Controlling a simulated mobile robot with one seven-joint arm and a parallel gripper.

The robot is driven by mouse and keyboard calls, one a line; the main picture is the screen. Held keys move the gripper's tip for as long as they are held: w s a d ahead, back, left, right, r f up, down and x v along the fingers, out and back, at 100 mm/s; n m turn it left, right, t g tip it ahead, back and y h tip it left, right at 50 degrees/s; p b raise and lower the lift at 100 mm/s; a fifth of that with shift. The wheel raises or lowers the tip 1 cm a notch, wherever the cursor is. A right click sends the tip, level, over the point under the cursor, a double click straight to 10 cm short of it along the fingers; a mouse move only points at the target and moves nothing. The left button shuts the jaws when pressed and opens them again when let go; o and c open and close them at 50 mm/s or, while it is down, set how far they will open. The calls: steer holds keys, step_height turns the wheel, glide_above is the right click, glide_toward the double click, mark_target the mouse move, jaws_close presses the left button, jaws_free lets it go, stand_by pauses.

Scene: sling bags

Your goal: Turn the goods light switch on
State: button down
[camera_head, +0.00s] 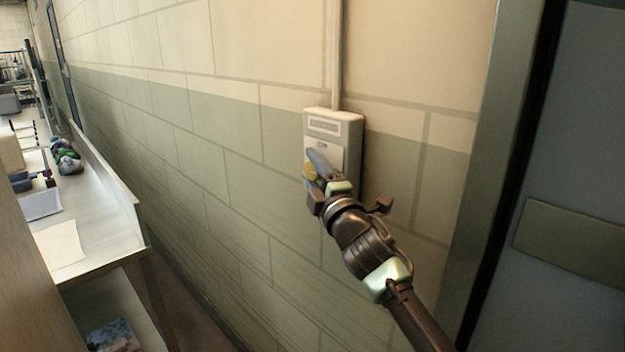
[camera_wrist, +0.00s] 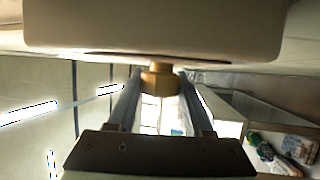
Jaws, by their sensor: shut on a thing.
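The goods light switch is a pale grey box (camera_head: 349,123) on the wall, with a label strip near its top and a conduit running up from it. In the wrist view its housing (camera_wrist: 150,28) fills the top of the picture. A yellow-brown switch knob (camera_wrist: 159,82) sticks out from the housing; it also shows at the left of my gripper in the head view (camera_head: 309,173). My gripper (camera_head: 315,164) is at the lower front of the box, its two fingers on either side of the knob and shut on it. My fingers partly hide the box's lower front.
A long bench (camera_head: 104,218) with papers, bags and other items runs along the left. A doorway frame (camera_head: 487,150) and a dark door (camera_head: 580,150) stand at the right. The block wall (camera_head: 225,130) beside the box is bare.

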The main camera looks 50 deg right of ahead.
steer(key=shift+t+h+b, duration=0.3)
steer(key=shift+b, duration=0.25)
steer(key=shift+c, duration=1.5)
jaws_free()
steer(key=shift+s, duration=0.1)
steer(key=shift+s+a+f, duration=0.15)
steer(key=shift+s, duration=0.1)
steer(key=b+v, duration=0.1)
steer(key=v, duration=1.1)
steer(key=shift+a, duration=0.1)
